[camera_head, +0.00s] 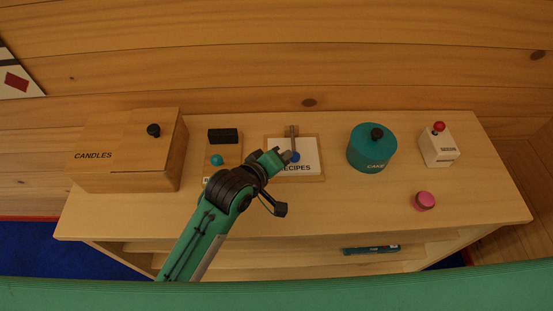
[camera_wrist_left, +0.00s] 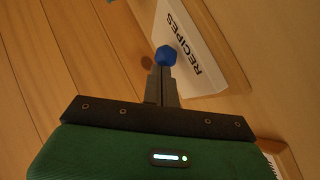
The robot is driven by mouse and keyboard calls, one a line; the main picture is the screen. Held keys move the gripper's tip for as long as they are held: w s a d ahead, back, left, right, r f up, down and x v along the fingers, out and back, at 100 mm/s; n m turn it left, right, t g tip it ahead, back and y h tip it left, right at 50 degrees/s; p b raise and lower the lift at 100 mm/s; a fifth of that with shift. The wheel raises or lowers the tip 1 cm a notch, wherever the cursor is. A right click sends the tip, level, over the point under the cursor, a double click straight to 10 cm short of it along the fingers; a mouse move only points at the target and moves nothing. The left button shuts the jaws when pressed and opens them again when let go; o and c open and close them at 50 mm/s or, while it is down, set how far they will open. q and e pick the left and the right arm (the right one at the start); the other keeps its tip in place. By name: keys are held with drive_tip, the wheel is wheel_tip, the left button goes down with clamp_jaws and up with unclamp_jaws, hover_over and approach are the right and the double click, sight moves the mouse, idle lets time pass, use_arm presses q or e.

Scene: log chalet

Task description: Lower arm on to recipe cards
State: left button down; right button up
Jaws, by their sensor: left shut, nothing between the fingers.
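The recipe cards (camera_head: 305,171) are a white stack marked RECIPES on a wooden board (camera_head: 318,179) in the middle of the tabletop. They also show at the top of the left wrist view (camera_wrist_left: 192,45). A narrow brownish arm (camera_head: 292,132) is at the back of the board, with a blue knob (camera_head: 295,157) in front of it. How far this arm is tilted is hard to tell. My left gripper (camera_head: 287,156) is shut and empty, its tips at the knob. In the left wrist view the blue knob (camera_wrist_left: 165,55) appears right at the fingertips (camera_wrist_left: 163,70); contact is unclear. My right gripper is out of view.
A candles box (camera_head: 125,155) stands at the left. A small board with a black block (camera_head: 222,136) and teal ball (camera_head: 217,160) is left of the cards. A teal cake tin (camera_head: 371,152), a white box with red knob (camera_head: 438,148) and a pink round object (camera_head: 424,201) are right.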

use_arm(q)
drive_tip(key=b+v, duration=0.1)
drive_tip(key=v, duration=1.2)
drive_tip(key=shift+s+a+r, duration=0.15)
drive_tip(key=shift+s+r, duration=0.1)
drive_tip(key=shift+s, duration=0.05)
